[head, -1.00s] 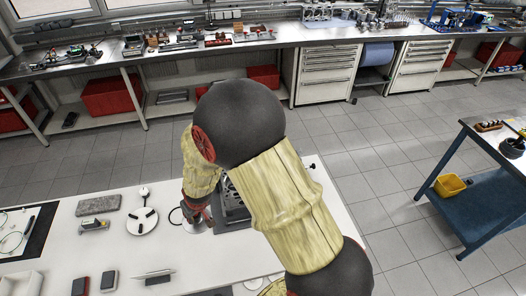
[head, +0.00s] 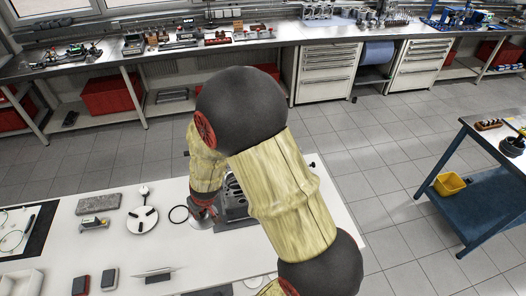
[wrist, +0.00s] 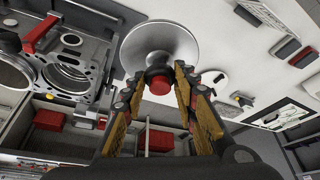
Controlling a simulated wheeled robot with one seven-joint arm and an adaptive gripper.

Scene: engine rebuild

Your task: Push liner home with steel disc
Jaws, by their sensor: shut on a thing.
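My gripper (wrist: 158,78) is shut on the red knob (wrist: 160,87) of the steel disc (wrist: 160,46) in the wrist view. The disc is round, flat and shiny. In the head view my gripper (head: 202,211) is just left of the engine block (head: 238,212), which my arm partly hides. In the wrist view the grey block (wrist: 92,62) lies left of the disc, with round bores in its top. A bore (wrist: 66,76) shows dark inside. A pale round rim (wrist: 12,76) shows at the left edge; I cannot tell whether it is the liner.
The table's middle front is fairly clear.

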